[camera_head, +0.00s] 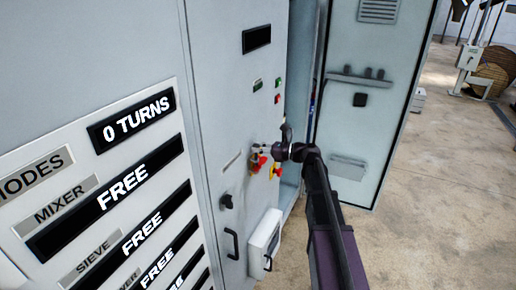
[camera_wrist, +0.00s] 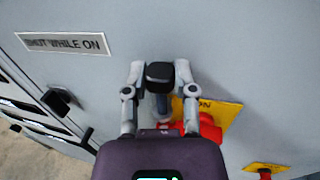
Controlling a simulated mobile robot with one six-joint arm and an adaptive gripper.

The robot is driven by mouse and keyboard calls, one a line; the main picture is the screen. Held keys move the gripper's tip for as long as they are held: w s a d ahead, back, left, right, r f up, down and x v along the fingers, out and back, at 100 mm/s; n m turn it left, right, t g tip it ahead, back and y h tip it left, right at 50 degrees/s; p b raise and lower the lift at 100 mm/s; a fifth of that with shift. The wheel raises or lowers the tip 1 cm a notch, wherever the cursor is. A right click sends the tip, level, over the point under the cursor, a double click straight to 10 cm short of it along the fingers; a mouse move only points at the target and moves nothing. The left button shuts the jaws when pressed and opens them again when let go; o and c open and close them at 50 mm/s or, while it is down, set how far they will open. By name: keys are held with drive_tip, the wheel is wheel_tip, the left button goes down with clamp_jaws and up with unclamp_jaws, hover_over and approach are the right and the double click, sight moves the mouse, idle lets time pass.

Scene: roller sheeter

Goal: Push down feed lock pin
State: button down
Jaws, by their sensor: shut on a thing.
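In the wrist view, my gripper (camera_wrist: 160,76) has its two grey fingers on either side of a black-capped pin or knob (camera_wrist: 160,72) that stands out from the grey panel. The fingers close on it. I take this to be the feed lock pin, though no label on it is readable. In the head view, my gripper (camera_head: 283,146) is at the cabinet front, beside the red and yellow controls; the pin is hard to make out there. The lower part of the pin is partly hidden behind my wrist.
A red switch (camera_wrist: 208,128) on a yellow plate (camera_wrist: 230,113) sits close to the right of my fingers. Another small red control (camera_wrist: 265,173) is lower right. A sign (camera_wrist: 64,43) is upper left. In the head view, an open cabinet door (camera_head: 362,130) stands right of my arm.

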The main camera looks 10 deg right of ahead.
wheel_tip(320, 180, down, 4)
drive_tip(key=b, duration=0.3)
drive_tip(key=shift+s+f+b, duration=0.1)
drive_tip(key=shift+f+b, duration=0.05)
drive_tip(key=shift+b, duration=0.2)
drive_tip(key=shift+c, duration=2)
unclamp_jaws()
drive_tip(key=shift+f, duration=0.1)
drive_tip(key=shift+d, duration=0.1)
drive_tip(key=v, duration=1.1)
drive_tip(key=shift+s+d, duration=0.15)
drive_tip(key=shift+d, duration=0.2)
